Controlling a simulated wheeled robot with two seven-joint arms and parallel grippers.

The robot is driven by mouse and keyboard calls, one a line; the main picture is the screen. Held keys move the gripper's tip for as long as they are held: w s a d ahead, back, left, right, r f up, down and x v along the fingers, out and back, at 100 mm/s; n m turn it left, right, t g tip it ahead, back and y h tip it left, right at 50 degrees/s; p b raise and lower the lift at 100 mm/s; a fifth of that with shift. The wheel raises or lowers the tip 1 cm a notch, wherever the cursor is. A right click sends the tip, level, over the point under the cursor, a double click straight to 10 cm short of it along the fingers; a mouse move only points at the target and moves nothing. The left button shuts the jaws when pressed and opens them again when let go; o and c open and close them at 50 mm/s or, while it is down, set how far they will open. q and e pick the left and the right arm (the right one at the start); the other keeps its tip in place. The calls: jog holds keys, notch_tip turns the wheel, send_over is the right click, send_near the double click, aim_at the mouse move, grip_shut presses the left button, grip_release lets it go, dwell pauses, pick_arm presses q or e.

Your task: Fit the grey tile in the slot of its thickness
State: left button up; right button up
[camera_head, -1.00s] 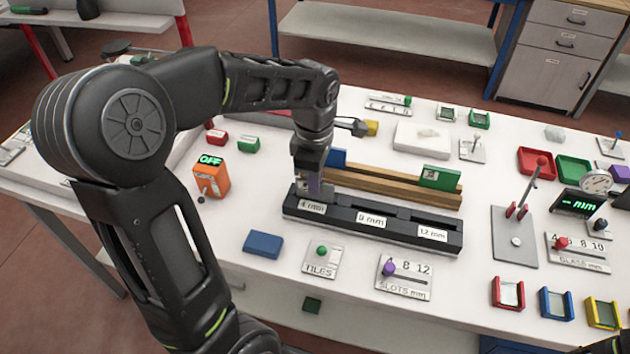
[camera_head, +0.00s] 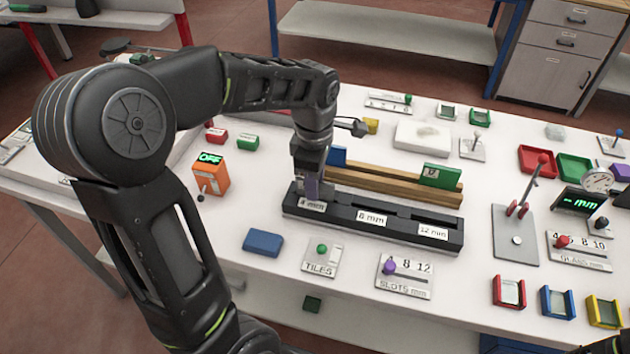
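The black slot block (camera_head: 452,243) lies across the table with slots labelled 4 mm, 8 mm and 12 mm. My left gripper (camera_head: 312,190) points down at its left end, at the 4 mm slot, just behind that label. A small grey-violet piece shows at the fingertips. I cannot tell whether it is the grey tile or part of a finger, or how deep anything sits in the slot. No separate grey tile shows elsewhere. A blue tile (camera_head: 338,157) and a green tile (camera_head: 441,176) stand on the wooden rack (camera_head: 391,190) behind the block.
A blue block (camera_head: 263,243) lies in front of the slot block, beside the TILES plate (camera_head: 320,260) and SLOTS plate (camera_head: 405,278). An orange box (camera_head: 210,175) reading OFF stands to the left. A lever stand (camera_head: 516,240) and a green-lit readout (camera_head: 580,203) stand to the right.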

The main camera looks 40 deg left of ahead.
pick_arm(q)
notch_tip(320, 180, up, 8)
dwell(0.5)
jog(key=shift+s+f, duration=0.1)
jog(key=shift+f, duration=0.05)
dwell(0.7)
